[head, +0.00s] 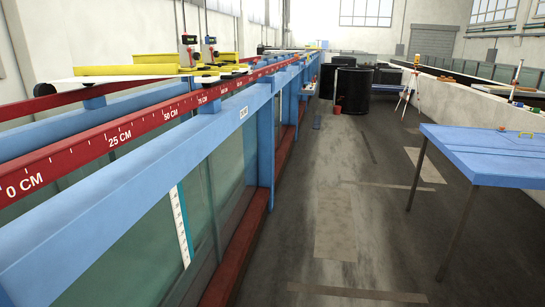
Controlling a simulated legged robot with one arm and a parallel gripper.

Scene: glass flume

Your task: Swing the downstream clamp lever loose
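The glass flume runs along the left, with a blue frame (130,205), greenish glass panels (140,240) and a red rail (130,132) marked in centimetres. A carriage with a pale plate (125,78) and yellow parts (110,70) sits across the rails. Two upright gauges with red and black heads (188,40) stand on it. I cannot make out a clamp lever or tell which one is downstream. My gripper is not in view.
A blue table (485,150) stands at the right. The concrete floor aisle (350,200) between it and the flume is open. Black tanks (352,90), a small red bucket (338,109) and a tripod (408,90) stand farther back. A low wall (450,84) runs along the right.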

